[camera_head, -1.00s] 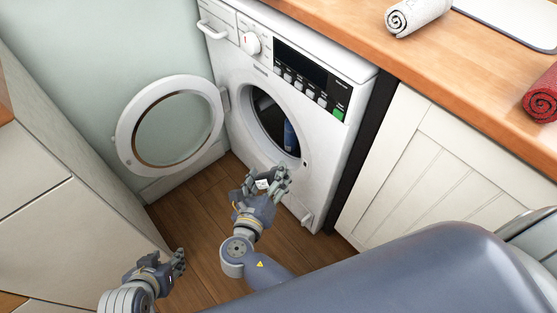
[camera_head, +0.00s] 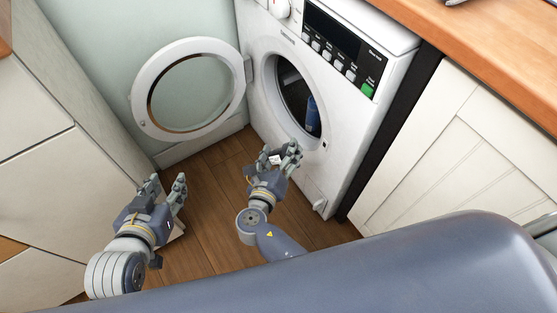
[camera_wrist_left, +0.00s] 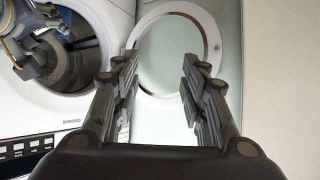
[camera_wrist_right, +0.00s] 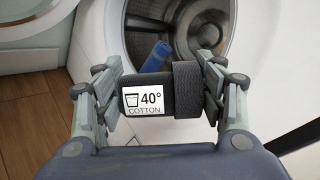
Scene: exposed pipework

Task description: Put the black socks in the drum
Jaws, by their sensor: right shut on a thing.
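My right gripper (camera_head: 279,157) is shut on the black socks (camera_wrist_right: 187,90), rolled up with a white "40° COTTON" label facing the right wrist camera. It holds them in front of and a little below the washing machine's round opening, outside the drum (camera_wrist_right: 207,30). The drum's dark opening (camera_head: 291,88) also shows in the head view. A blue rolled item (camera_wrist_right: 157,57) lies inside the drum. My left gripper (camera_head: 166,187) is open and empty, low at the left, below the open door. In the left wrist view its fingers are spread with nothing between them.
The machine's round door (camera_head: 190,92) stands wide open to the left. A wooden counter (camera_head: 490,60) and white cabinet (camera_head: 460,160) are at the right. Pale cabinet fronts (camera_head: 50,190) border the left. Wooden floor (camera_head: 215,200) is free between.

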